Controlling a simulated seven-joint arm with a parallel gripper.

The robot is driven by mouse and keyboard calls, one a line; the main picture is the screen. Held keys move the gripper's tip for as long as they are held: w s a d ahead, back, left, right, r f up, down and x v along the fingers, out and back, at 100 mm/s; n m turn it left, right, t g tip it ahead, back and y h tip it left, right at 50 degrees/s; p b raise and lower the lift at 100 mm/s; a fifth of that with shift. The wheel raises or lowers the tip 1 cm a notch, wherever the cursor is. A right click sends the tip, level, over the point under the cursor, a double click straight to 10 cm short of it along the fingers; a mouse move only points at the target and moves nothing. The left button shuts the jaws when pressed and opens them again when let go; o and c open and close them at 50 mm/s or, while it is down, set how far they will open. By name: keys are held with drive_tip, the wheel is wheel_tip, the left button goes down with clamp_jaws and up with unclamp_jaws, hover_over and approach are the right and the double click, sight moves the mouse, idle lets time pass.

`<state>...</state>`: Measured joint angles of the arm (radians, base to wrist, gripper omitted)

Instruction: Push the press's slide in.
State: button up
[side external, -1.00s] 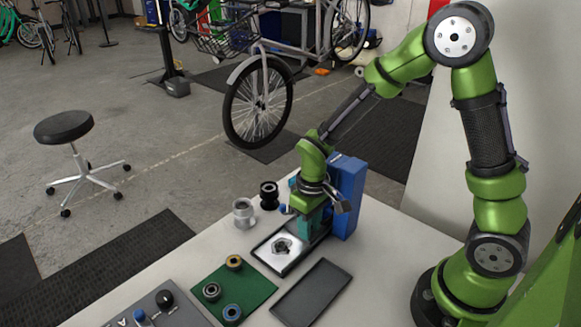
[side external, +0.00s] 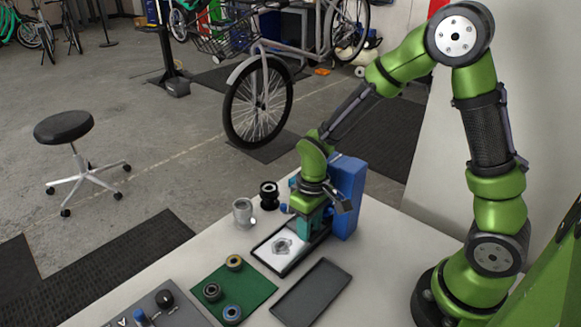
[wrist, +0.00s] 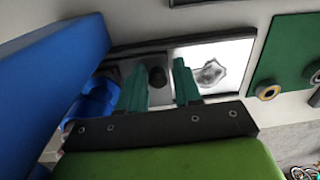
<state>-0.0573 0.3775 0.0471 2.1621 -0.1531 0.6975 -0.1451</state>
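The press (side external: 347,195) is a tall blue block at the back of the table. In the wrist view its blue body (wrist: 55,85) fills the left side. Its slide (side external: 283,247) is a dark-framed tray with a bright plate; the plate (wrist: 236,52) also shows in the wrist view, with a grey irregular shape on it. My gripper (side external: 309,222) points down at the press end of the slide. In the wrist view its two teal fingers (wrist: 160,66) stand apart, with a dark round knob (wrist: 157,78) between them. Finger contact with the knob is unclear.
A green mat (side external: 250,287) with several ring parts lies in front of the slide, beside an empty dark tray (side external: 311,291). A silver cylinder (side external: 243,213) and a black one (side external: 269,195) stand to the left. A control box (side external: 165,310) sits at the front.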

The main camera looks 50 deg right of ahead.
drive_tip(key=shift+m, duration=0.3)
drive_tip(key=shift+w+d+r, duration=0.1)
drive_tip(key=shift+d+r, duration=0.8)
drive_tip(key=shift+r, duration=0.25)
drive_tip(key=shift+w+d+r, duration=0.1)
drive_tip(key=shift+d+r, duration=0.8)
drive_tip(key=shift+r, duration=0.2)
drive_tip(key=a+r, duration=0.2)
drive_tip(key=a, duration=0.4)
drive_tip(key=shift+a+r, duration=0.25)
drive_tip(key=shift+r, duration=0.15)
drive_tip(key=shift+s, duration=0.15)
drive_tip(key=s+d+r+m+t, duration=0.1)
drive_tip(key=s+r+m+t, duration=0.1)
drive_tip(key=s+r, duration=0.3)
drive_tip(key=s+d+r+m+t+y, duration=0.1)
drive_tip(key=s+d+r+m+t, duration=0.1)
drive_tip(key=s+r+t, duration=0.3)
wheel_tip(320, 180, up, 5)
drive_tip(key=shift+d+f+y, duration=0.15)
drive_tip(key=shift+d+y, duration=0.15)
